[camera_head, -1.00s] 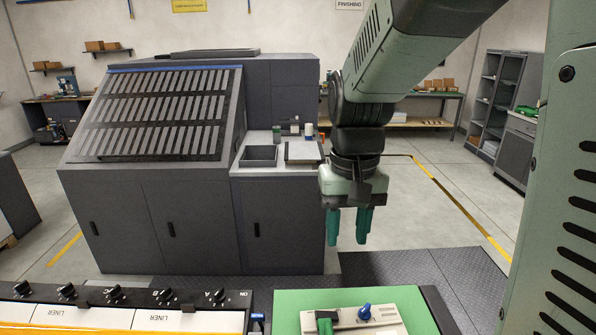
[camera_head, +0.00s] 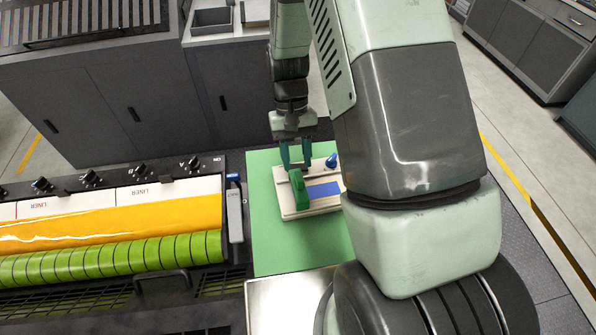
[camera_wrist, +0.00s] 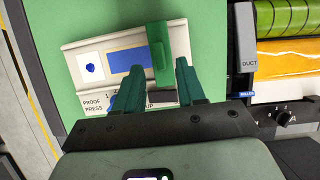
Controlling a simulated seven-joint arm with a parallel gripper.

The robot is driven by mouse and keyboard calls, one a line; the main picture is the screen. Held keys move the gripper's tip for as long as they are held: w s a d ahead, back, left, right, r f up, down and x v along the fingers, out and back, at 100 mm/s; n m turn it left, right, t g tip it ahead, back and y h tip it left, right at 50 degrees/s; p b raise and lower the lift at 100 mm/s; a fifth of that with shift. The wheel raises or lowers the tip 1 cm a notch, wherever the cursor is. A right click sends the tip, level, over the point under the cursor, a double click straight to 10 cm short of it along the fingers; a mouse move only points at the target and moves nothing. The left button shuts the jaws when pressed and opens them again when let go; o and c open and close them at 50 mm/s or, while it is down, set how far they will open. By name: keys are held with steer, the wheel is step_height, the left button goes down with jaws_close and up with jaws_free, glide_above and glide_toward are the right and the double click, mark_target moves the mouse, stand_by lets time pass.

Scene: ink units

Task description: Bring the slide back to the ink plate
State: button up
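A pale proof press (camera_head: 290,208) lies on a green mat. A green slide (camera_head: 299,190) sits across it at the left in the head view, and at the right in the wrist view (camera_wrist: 166,45). Beside it is a flat blue rectangle (camera_wrist: 130,61). A white square with a blue spot (camera_wrist: 90,67) lies beyond. I cannot tell which of these is the ink plate. My gripper (camera_wrist: 160,83) is open over the press's edge, its fingers apart beside the slide's end. A dark bar (camera_wrist: 162,97) shows between them. Contact with the slide is not visible.
A blue knob (camera_head: 331,160) stands at the press's far corner, close to my gripper. The printing unit with orange and green rollers (camera_head: 110,255) is left of the green mat (camera_head: 270,255). A dark grey cabinet (camera_head: 110,110) stands behind.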

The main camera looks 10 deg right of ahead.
mark_target(298, 174)
steer(key=shift+x, duration=2.25)
jaws_close()
